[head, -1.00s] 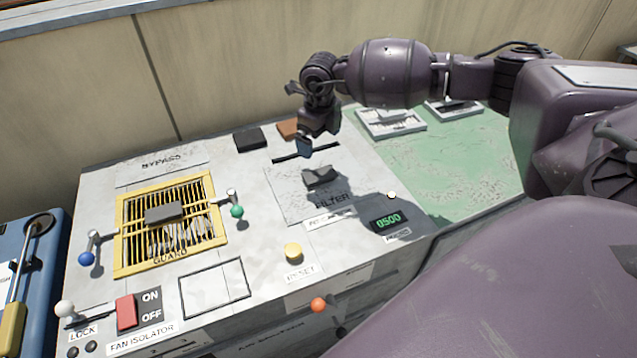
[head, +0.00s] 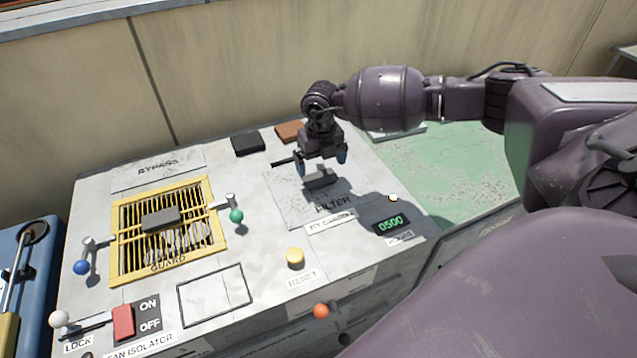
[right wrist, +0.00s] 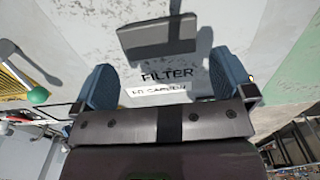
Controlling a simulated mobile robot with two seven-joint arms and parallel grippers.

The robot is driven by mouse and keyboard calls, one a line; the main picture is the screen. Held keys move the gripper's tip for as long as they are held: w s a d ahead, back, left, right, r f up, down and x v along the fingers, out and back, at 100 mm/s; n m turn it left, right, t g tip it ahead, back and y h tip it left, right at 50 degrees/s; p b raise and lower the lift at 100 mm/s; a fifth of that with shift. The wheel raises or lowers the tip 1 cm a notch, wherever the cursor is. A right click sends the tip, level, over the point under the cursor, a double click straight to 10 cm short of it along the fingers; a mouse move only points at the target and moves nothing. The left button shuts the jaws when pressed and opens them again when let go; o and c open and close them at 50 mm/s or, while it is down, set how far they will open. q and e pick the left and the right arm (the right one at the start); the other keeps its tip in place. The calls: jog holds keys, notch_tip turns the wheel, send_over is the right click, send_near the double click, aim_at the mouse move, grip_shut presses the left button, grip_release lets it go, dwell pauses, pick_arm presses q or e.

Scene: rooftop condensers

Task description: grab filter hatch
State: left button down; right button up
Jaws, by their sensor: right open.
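The filter hatch (head: 290,202) is a grey panel marked FILTER on the top of the condenser unit, with a dark block handle (head: 320,180) near its middle. In the right wrist view the handle (right wrist: 157,36) shows at the top, ahead of the fingertips and between their lines. My right gripper (head: 322,165) is open above the hatch, its two blue fingers spread and empty. In the head view it hides part of the handle and of the slot behind it. My left gripper is not in view.
A yellow guard grille (head: 122,240) lies left of the hatch, with a green-knobbed latch (head: 236,215) between. Black (head: 248,143) and brown (head: 289,131) blocks lie behind.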

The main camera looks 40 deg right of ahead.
aim_at(320, 177)
notch_tip(320, 177, down, 5)
jog(key=shift+w+f+b, duration=0.1)
jog(key=shift+w+b, duration=0.05)
jog(key=shift+b, duration=0.45)
jog(key=shift+r, duration=0.2)
jog(key=c, duration=0.8)
